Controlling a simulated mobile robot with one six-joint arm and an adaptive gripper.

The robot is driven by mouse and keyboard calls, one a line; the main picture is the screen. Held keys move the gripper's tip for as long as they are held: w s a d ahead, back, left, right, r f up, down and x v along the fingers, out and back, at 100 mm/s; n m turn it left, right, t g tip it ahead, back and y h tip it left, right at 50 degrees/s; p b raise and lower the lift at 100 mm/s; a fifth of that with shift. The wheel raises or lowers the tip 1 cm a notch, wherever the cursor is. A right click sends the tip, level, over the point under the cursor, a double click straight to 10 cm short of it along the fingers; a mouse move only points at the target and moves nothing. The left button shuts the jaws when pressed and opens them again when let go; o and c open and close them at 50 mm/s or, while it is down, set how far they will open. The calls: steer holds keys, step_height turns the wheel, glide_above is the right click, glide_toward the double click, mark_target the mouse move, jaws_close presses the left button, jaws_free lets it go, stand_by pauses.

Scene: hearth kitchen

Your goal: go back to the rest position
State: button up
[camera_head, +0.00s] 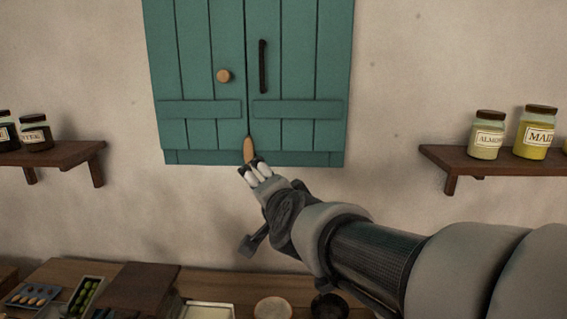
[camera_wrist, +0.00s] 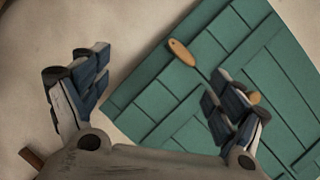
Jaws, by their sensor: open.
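My gripper (camera_head: 257,171) is raised in front of the lower edge of a teal wall cabinet (camera_head: 202,70). In the wrist view my gripper (camera_wrist: 163,82) is open, its fingers wide apart with nothing between them. An oval wooden piece (camera_head: 248,150) shows just beyond the fingertips at the cabinet's bottom, by the line between the doors.
The left door has a round wooden knob (camera_head: 223,76), the right door a dark upright handle (camera_head: 263,66). Wall shelves with jars stand left (camera_head: 60,153) and right (camera_head: 470,161). Below, a wooden counter (camera_head: 55,272) holds trays, a dark box (camera_head: 141,287) and bowls.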

steer(key=s+d+f+n+g+h, duration=0.1)
steer(key=s+d+f+n+g, duration=0.2)
steer(key=s, duration=0.7)
steer(key=s+d+f+n+g+h, duration=0.1)
steer(key=s+d+f+n+g, duration=0.2)
steer(key=s+d+f, duration=0.5)
steer(key=s+d+f+n+g+h, duration=0.2)
steer(key=s+d+f, duration=0.4)
steer(key=s, duration=0.7)
steer(key=shift+s+d+f+n+g, duration=0.2)
steer(key=shift+s+d+n+g, duration=0.1)
steer(key=shift+d+n+g, duration=0.3)
